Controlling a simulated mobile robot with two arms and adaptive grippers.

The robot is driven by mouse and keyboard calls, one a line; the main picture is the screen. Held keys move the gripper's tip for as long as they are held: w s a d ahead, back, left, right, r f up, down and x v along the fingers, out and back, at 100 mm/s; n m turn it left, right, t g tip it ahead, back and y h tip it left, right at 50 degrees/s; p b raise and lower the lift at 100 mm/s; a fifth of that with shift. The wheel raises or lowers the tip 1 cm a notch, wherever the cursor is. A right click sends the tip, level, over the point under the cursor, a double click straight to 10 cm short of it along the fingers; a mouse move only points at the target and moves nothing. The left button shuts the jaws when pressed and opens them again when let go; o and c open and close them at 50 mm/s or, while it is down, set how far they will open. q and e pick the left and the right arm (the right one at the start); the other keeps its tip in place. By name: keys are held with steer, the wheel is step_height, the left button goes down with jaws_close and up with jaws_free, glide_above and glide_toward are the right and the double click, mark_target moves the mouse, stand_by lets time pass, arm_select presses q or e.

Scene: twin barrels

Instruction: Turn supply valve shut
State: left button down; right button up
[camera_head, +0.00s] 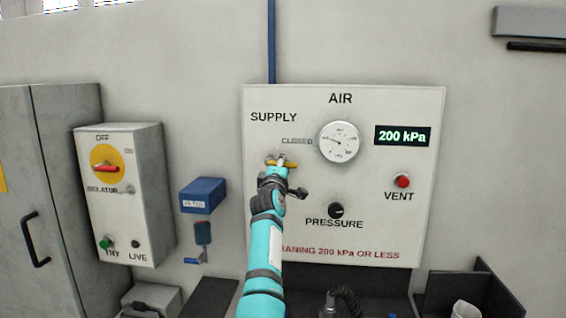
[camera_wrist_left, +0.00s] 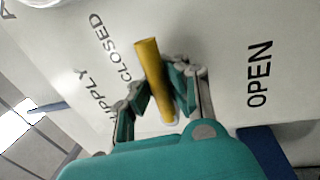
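The supply valve's yellow handle (camera_head: 287,164) is on the white AIR panel (camera_head: 356,112), below the SUPPLY label. It lies roughly level in the head view. My left gripper (camera_head: 277,170) is at the handle and hides part of it. In the left wrist view the yellow handle (camera_wrist_left: 152,70) stands between the two fingers of my left gripper (camera_wrist_left: 155,95), its end pointing toward the top. The right finger looks close to it or touching; a gap shows on the left finger's side. The printed CLOSED is left of the handle, OPEN to the right. My right gripper is not in view.
A dial gauge (camera_head: 339,142) and a display (camera_head: 403,136) reading 200 kPa are right of the valve. A red VENT button (camera_head: 402,181) and black PRESSURE knob (camera_head: 336,210) are lower. An isolator box (camera_head: 124,194) and blue box (camera_head: 202,195) are at left.

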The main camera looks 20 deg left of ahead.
arm_select(q)
steer(key=shift+w+d+f+n, duration=0.1)
steer(key=shift+d+f+n, duration=0.05)
steer(key=shift+f+n, duration=0.4)
steer(key=c, duration=1.5)
jaws_free()
steer(key=shift+s+r, duration=0.35)
steer(key=shift+r, duration=0.05)
steer(key=shift+o, duration=1.3)
steer(key=shift+s+r, duration=0.1)
steer(key=v, duration=0.7)
steer(key=shift+s, duration=0.1)
